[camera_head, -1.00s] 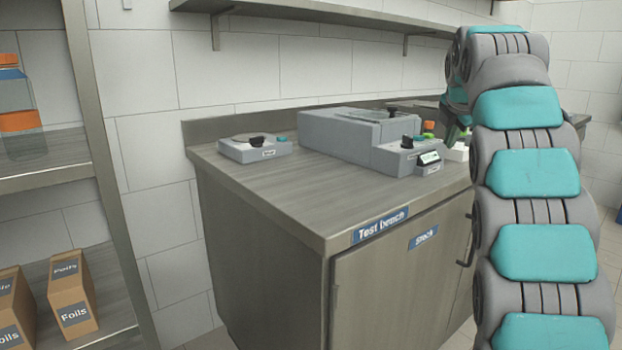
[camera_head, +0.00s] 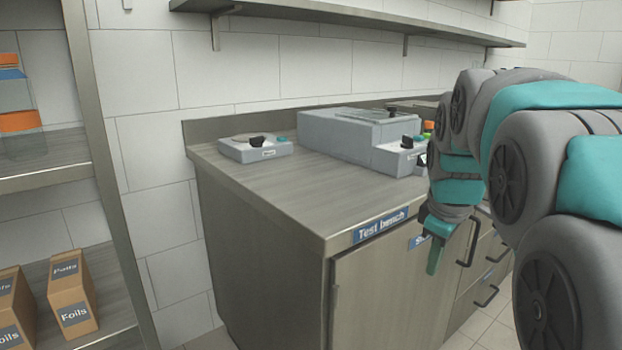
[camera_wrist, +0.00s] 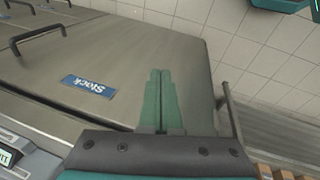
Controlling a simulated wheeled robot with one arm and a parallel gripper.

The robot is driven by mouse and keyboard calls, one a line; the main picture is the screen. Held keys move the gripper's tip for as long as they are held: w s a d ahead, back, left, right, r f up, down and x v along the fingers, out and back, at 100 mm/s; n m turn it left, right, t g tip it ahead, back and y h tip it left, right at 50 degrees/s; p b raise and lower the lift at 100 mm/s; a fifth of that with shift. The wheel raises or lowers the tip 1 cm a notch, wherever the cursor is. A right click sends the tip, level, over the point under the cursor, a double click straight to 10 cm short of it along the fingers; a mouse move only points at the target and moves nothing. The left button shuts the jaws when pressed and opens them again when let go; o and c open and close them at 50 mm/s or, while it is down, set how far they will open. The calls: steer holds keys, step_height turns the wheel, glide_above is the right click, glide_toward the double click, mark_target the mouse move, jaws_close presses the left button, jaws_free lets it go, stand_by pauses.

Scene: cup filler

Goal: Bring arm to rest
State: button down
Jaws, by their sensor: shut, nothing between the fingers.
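My gripper (camera_head: 433,262) hangs at the right in the head view, in front of the test bench's cupboard door, fingers pointing down. It is empty. In the wrist view its two green fingers (camera_wrist: 160,75) lie side by side, closed together, with the door behind them. My grey and teal arm is bent and fills the right side of the head view.
The test bench (camera_head: 290,205) carries a small grey box (camera_head: 255,150) and a larger grey machine (camera_head: 350,135). Drawers with black handles (camera_head: 487,295) are behind my gripper. A shelf rack (camera_head: 85,100) with Foils boxes (camera_head: 75,290) stands at the left. Floor shows between them.

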steer(key=s+a+f+m+g, duration=0.1)
steer(key=s+a+f+m, duration=0.1)
steer(key=s+f, duration=0.3)
steer(key=s+a+f+m+g, duration=0.2)
steer(key=s+f+m, duration=0.2)
steer(key=s, duration=1)
steer(key=s+a+f+m+g, duration=0.1)
steer(key=s+a+f+m, duration=0.2)
steer(key=s+f, duration=0.5)
steer(key=shift+s+f+g+y, duration=0.25)
steer(key=shift+s+g+y, duration=0.15)
steer(key=shift+s, duration=0.65)
